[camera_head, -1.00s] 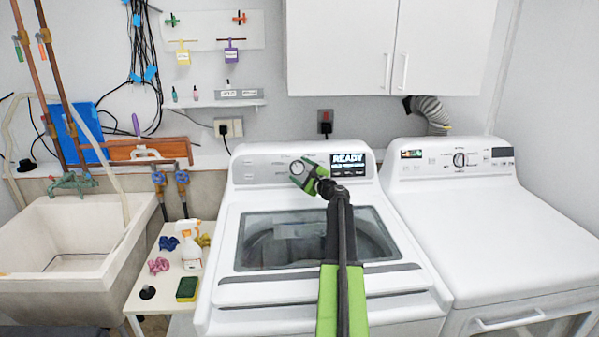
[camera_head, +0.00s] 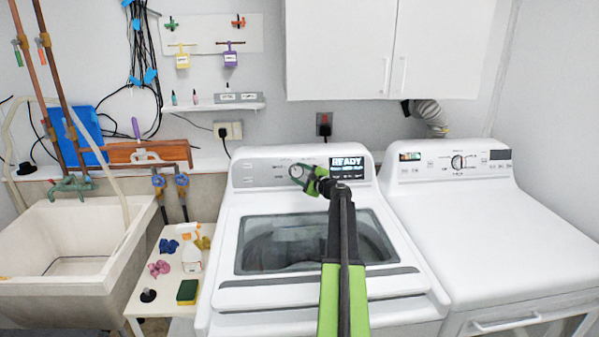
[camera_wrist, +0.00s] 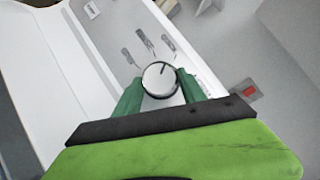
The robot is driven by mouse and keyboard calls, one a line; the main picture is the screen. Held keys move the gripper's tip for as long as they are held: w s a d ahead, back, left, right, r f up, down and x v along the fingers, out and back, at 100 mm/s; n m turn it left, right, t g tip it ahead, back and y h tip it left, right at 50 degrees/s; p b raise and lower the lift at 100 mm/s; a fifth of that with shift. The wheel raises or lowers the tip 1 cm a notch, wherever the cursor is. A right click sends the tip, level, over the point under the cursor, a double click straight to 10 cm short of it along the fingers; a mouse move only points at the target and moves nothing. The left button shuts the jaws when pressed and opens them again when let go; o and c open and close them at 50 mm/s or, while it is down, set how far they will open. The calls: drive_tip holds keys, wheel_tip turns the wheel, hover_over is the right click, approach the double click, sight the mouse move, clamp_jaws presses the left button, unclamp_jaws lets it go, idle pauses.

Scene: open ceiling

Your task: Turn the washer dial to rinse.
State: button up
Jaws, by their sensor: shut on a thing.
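The washer (camera_head: 255,222) is the white top-loading machine in the middle of the head view, with a grey control panel along its back. Its round dial (camera_wrist: 159,79) has a silver face with a dark pointer mark near the top edge. In the wrist view my gripper (camera_wrist: 160,90) has its green fingers on both sides of the dial, shut on it. In the head view my gripper (camera_head: 297,174) is at the dial, left of the lit display (camera_head: 347,168), which reads READY. The labels around the dial are too small to read.
A white dryer (camera_head: 500,215) with its own dial (camera_head: 458,162) stands at the right. A small table (camera_head: 150,310) with a spray bottle and sponge, and a sink (camera_head: 60,245), are at the left. Cabinets (camera_head: 340,50) hang above the washer.

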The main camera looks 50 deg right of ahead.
drive_tip(key=n+g+p, duration=0.1)
drive_tip(key=n+p, duration=0.1)
drive_tip(key=r+n+y+p, duration=0.1)
drive_tip(key=n+p, duration=0.1)
drive_tip(key=shift+w+d+g, duration=0.1)
drive_tip(key=shift+g, duration=0.3)
drive_tip(key=shift+n+g+y+p, duration=0.5)
drive_tip(key=shift+n+g+p, duration=0.3)
drive_tip(key=shift+n+p, duration=0.7)
drive_tip(key=shift+f, duration=0.1)
drive_tip(key=o, duration=1.4)
drive_tip(key=shift+c, duration=0.2)
